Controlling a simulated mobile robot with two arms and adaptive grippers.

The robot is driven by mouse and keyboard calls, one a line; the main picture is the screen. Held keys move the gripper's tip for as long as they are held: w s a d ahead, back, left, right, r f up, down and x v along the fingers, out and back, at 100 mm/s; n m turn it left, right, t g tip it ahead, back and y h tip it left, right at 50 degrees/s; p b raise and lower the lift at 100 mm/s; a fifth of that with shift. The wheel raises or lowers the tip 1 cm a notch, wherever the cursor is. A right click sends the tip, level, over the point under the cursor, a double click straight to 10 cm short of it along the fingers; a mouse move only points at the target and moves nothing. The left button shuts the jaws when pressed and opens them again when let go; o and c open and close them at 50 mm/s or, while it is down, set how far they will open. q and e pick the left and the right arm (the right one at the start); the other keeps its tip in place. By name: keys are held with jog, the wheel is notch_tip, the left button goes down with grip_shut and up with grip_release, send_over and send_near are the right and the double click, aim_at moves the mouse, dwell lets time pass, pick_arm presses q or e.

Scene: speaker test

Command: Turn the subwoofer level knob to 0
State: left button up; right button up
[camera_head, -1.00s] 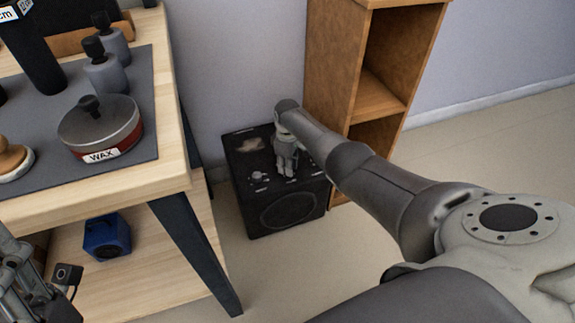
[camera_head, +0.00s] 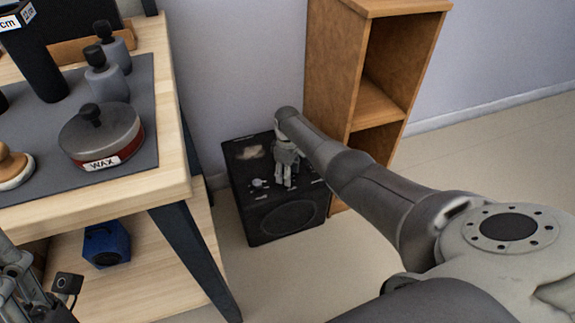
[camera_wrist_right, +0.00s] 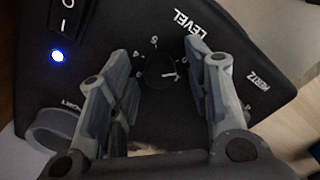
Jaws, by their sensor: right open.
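The black subwoofer (camera_head: 290,218) stands on the floor, and its dark top panel shows in the right wrist view (camera_wrist_right: 120,30). The level knob (camera_wrist_right: 160,72) is a small dark dial with a pale pointer mark, below the word LEVEL. The numbers 4 and 5 show beside it; other numbers are hidden or unclear. My right gripper (camera_head: 286,178) is over the panel. In the right wrist view its open fingers (camera_wrist_right: 154,52) lie on either side of the knob, with gaps visible. Contact cannot be told. My left gripper (camera_head: 22,285) is partly visible at the lower left.
A blue light (camera_wrist_right: 57,56) and a switch (camera_wrist_right: 75,15) are on the panel. A wooden shelf (camera_head: 335,60) stands right behind the subwoofer. A wooden table (camera_head: 120,195) at left holds a wax tin (camera_head: 100,137). Floor at right is clear.

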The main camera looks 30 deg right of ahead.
notch_tip(320, 180, up, 12)
dwell(0.6)
jog(key=shift+f, duration=0.1)
dwell(0.4)
